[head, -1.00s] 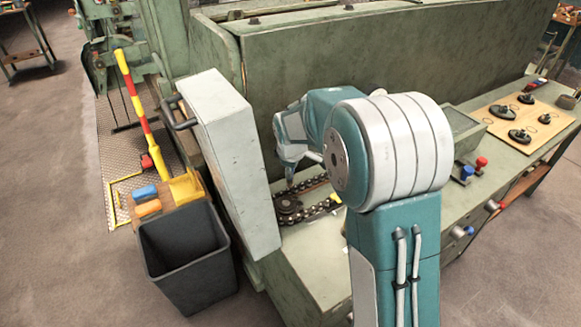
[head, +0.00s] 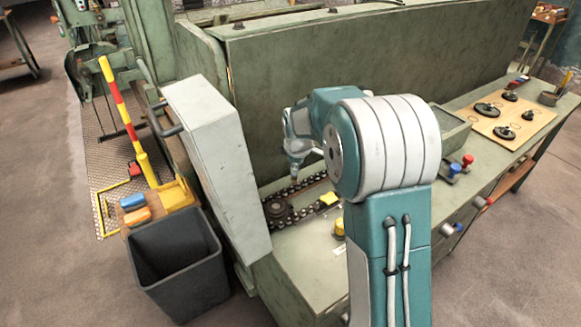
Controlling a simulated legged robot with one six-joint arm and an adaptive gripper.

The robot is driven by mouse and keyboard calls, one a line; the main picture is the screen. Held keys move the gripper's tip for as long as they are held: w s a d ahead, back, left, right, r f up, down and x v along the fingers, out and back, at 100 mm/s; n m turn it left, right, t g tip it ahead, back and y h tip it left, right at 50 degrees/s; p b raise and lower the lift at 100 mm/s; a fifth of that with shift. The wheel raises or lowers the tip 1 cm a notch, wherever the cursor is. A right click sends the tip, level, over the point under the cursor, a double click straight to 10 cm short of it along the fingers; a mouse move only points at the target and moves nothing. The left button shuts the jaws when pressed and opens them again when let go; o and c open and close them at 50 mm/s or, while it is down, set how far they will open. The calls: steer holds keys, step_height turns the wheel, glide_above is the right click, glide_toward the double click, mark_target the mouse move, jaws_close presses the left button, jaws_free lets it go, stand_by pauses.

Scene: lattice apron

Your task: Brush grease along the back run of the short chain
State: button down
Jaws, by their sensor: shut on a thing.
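The short chain (head: 308,184) lies as a flat dark loop on the green bench, around a dark sprocket (head: 278,210) at its left end. Its right end is partly hidden behind my arm. My gripper (head: 295,158) points down over the back run and is shut on a slim brush (head: 295,180), of which only a small brownish lower end shows. The brush tip is at the back run, right of the sprocket; I cannot tell whether it touches the links. Grease on the links is too small to make out.
A pale open cover (head: 222,165) stands just left of the chain. A yellow block (head: 328,199) is by the chain and a yellow-topped pot (head: 340,228) is in front. A tall green panel (head: 370,65) stands behind. A black bin (head: 175,260) stands at left.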

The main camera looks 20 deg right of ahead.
steer(key=shift+w+d, duration=1.25)
steer(key=shift+d, duration=2.65)
steer(key=shift+w+d, duration=1.25)
steer(key=shift+d, duration=2.6)
steer(key=s+a, duration=0.3)
steer(key=a, duration=0.7)
steer(key=s+a, duration=0.3)
steer(key=a, duration=0.7)
steer(key=shift+s+a+f, duration=0.3)
steer(key=shift+s+f, duration=0.1)
step_height(320, 180, up, 6)
steer(key=shift+r, duration=0.1)
